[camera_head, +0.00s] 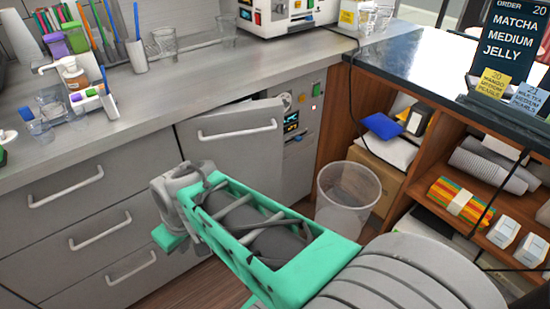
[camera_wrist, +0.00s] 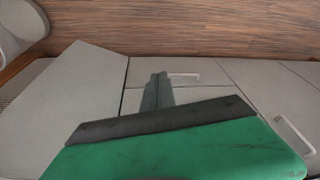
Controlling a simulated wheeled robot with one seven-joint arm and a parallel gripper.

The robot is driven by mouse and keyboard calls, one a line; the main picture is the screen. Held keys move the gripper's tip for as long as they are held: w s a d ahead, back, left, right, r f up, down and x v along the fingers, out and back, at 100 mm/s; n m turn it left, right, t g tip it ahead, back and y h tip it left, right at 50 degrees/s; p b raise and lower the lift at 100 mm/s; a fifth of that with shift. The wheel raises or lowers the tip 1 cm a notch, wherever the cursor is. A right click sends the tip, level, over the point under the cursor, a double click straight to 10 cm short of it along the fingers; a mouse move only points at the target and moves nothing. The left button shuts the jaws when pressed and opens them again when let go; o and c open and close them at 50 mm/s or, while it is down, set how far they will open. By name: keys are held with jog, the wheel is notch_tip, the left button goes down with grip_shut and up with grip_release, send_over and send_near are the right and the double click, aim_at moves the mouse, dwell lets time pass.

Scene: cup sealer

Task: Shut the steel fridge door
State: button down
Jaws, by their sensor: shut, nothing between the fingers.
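The steel fridge door (camera_head: 232,150) is the grey panel with a pale bar handle (camera_head: 238,133) under the counter in the head view. It stands ajar: its right side juts out from the cabinet front, with a dark gap along its top edge. A slanted grey panel at left in the wrist view (camera_wrist: 75,85) looks like the same door. My gripper (camera_wrist: 157,90) is shut and empty in the wrist view, its dark fingers pointing toward the drawer fronts beside that panel. In the head view my arm crosses in front of the door's lower part, and the fingertips are hidden.
Drawers with bar handles (camera_head: 66,187) lie left of the door. A control panel (camera_head: 298,125) is to its right. A clear bin (camera_head: 346,195) stands on the floor near the door's right side. Wooden shelves (camera_head: 465,185) fill the right. The counter (camera_head: 200,85) overhangs above.

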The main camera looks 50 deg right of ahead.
jog(key=w+d+f+t+y+b, duration=0.1)
jog(key=w+d+f+t+b, duration=0.2)
jog(key=w+d+f+b, duration=0.35)
jog(key=m+t+h+b, duration=0.8)
jog(key=t+h+b, duration=0.15)
jog(key=h, duration=0.25)
send_near(281, 153)
jog(key=shift+g, duration=0.45)
jog(key=b+x, duration=0.1)
jog(key=x, duration=0.5)
jog(key=shift+w+d+r, duration=0.2)
jog(key=shift+w, duration=0.15)
